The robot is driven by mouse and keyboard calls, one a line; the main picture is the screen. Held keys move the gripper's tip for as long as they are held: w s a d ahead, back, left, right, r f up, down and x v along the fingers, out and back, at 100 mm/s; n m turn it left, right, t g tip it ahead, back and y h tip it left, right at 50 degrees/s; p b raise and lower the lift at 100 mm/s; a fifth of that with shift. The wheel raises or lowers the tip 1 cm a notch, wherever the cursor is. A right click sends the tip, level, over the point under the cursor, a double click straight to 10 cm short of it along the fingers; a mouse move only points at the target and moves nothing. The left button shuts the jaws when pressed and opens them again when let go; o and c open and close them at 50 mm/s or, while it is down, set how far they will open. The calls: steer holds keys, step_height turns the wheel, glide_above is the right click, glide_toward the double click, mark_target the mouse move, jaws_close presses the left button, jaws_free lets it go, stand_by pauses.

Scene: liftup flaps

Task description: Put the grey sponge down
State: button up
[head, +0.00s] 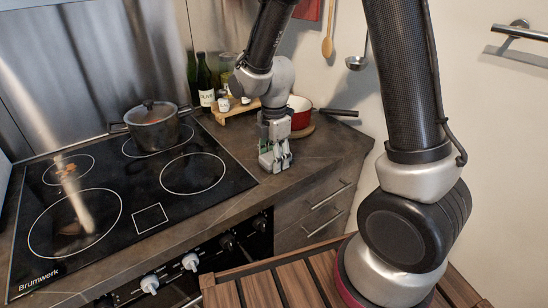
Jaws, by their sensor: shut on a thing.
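My gripper (274,160) points down over the dark countertop (312,162), to the right of the hob. Its fingers are shut on the grey sponge. The sponge is small in this view and mostly hidden by the fingers, so its outline is hard to make out. The fingertips are at or just above the counter surface; I cannot tell whether the sponge touches it.
A red pan (299,117) with a dark handle stands just behind my gripper. A lidded pot (154,124) stands on the black hob (120,185). Bottles (205,82) and a small wooden rack are at the back. The counter front right of my gripper is clear.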

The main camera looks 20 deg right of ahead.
steer(key=shift+f, duration=0.25)
steer(key=o, duration=1.2)
steer(key=shift+f, duration=0.15)
steer(key=shift+c, duration=0.2)
step_height(320, 180, up, 12)
steer(key=s+d+r+m+t, duration=0.2)
steer(key=s+d+r+m, duration=0.3)
steer(key=s+d+m, duration=0.2)
steer(key=s+d+r+m+t, duration=0.2)
steer(key=s+d+r+m, duration=0.4)
steer(key=s+m, duration=0.5)
steer(key=d+m, duration=0.2)
steer(key=m, duration=0.1)
steer(key=shift+s+d+m, duration=0.2)
steer(key=shift+s+m, duration=0.1)
steer(key=shift+s, duration=0.1)
